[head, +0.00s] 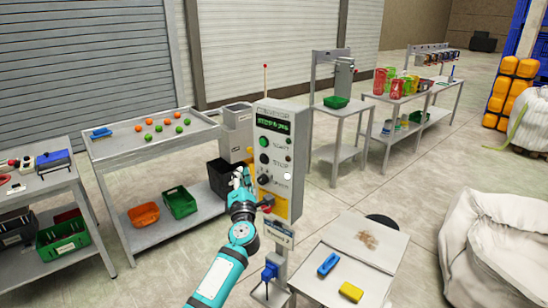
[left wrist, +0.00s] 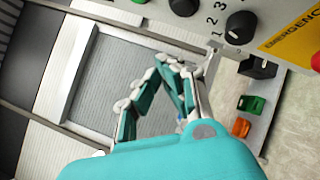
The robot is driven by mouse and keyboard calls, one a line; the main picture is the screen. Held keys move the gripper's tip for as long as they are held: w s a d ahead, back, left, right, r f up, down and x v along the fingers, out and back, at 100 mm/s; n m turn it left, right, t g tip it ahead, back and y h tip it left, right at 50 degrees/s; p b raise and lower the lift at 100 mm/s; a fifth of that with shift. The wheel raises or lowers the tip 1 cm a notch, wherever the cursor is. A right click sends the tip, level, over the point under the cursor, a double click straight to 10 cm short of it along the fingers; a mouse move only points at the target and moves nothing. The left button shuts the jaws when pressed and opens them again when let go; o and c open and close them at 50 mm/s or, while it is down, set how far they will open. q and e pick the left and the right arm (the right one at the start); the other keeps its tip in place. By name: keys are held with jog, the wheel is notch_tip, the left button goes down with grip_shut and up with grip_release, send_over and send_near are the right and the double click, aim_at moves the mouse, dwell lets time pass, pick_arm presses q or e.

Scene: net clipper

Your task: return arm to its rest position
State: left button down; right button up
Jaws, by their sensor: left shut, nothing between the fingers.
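My left arm (head: 218,276), teal and white, reaches up from the bottom of the head view. Its gripper (head: 240,180) is in front of the left edge of the grey control panel (head: 287,190). In the left wrist view the gripper's fingers (left wrist: 170,65) are drawn together with nothing held between them. The panel's black knob (left wrist: 240,27) shows at the top of that view, apart from the fingertips. I cannot tell whether the gripper touches the panel. My right gripper does not show in either view.
A sorting table (head: 150,150) with orange and green balls stands behind the gripper at left. A small table (head: 345,262) with a blue and a yellow item is at the front right. A white bulk bag (head: 495,245) stands at far right, with open floor behind.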

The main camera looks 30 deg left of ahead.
pick_arm(q)
jog(key=s+d+f+m+g+h+b, duration=0.15)
jog(key=s+d+f+m+h, duration=0.35)
jog(key=f, duration=0.8)
jog(key=d+f+m+h+b, duration=0.1)
jog(key=d+f+m+b, duration=0.15)
jog(key=f+m, duration=0.7)
jog(key=s+d+f+m+h+b, duration=0.1)
jog(key=s+d+f+m+h, duration=0.25)
jog(key=f, duration=1.25)
jog(key=s+d+f+m+g+h+b, duration=0.1)
jog(key=s+d+f+m+g, duration=0.2)
jog(key=s+f, duration=0.55)
jog(key=s+d+f+m+g+h+b, duration=0.15)
jog(key=s+d+f+m, duration=0.35)
jog(key=f, duration=0.6)
jog(key=s+f+m+g, duration=0.2)
jog(key=s+f, duration=0.3)
jog(key=s, duration=0.7)
jog(key=s+f+m+g+b, duration=0.1)
jog(key=s+f+m+g, duration=0.2)
jog(key=s, duration=1)
jog(key=s+f+m+g+b, duration=0.1)
jog(key=s+f+m+g, duration=0.2)
jog(key=s+f, duration=0.6)
jog(key=s+d+g, duration=0.1)
jog(key=s, duration=0.2)
jog(key=shift+s+g, duration=0.15)
jog(key=shift+g, duration=0.25)
